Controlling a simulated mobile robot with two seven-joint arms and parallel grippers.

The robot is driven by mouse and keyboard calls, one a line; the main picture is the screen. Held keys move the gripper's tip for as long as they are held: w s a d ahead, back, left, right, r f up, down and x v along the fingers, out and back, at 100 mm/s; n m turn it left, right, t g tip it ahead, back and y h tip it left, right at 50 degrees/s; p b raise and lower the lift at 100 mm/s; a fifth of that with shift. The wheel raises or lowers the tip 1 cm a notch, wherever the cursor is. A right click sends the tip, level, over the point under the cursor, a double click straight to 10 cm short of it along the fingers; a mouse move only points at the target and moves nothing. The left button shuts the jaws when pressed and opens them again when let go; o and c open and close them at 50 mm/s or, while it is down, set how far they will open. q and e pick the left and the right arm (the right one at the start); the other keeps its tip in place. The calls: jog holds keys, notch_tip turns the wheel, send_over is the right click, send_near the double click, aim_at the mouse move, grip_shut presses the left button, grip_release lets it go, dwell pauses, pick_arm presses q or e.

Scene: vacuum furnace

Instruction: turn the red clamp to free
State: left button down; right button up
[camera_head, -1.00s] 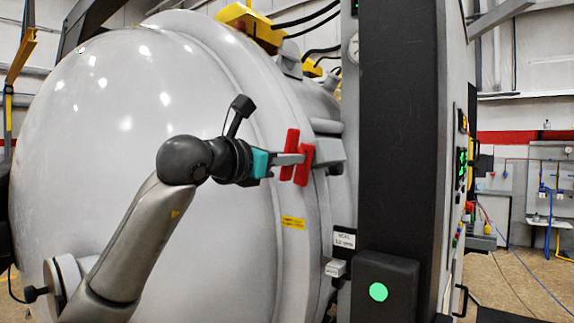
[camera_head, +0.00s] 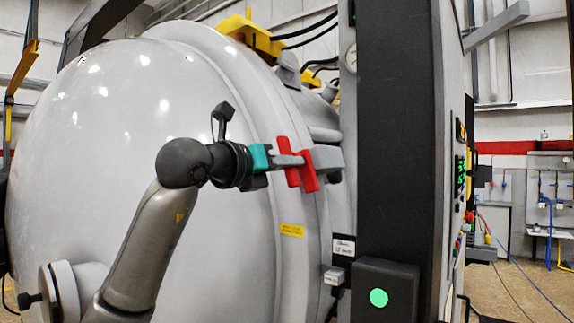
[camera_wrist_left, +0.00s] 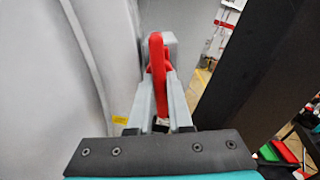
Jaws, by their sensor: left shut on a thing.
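The red clamp (camera_head: 309,169) sits on the rim of the big white furnace door (camera_head: 150,110), in front of a grey block. In the head view it is tilted, its upper end leaning left. My left gripper (camera_head: 296,160) comes in from the left and is shut on the clamp. In the left wrist view the red clamp (camera_wrist_left: 157,70) stands between the two grey fingers (camera_wrist_left: 160,108). The fingers hide part of the clamp. My right gripper is not in view.
A dark column (camera_head: 397,130) stands close to the right of the clamp. A black box with a green button (camera_head: 378,298) is below it. A yellow label (camera_head: 291,230) is on the door rim. Open floor shows at the far right.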

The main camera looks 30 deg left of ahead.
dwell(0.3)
pick_arm(q)
jog(key=c, duration=0.8)
grip_release()
jog(key=shift+c, duration=0.2)
jog(key=s+a+b, duration=0.1)
jog(key=s+b, duration=0.2)
jog(key=s, duration=1.2)
jog(key=shift+a, duration=0.1)
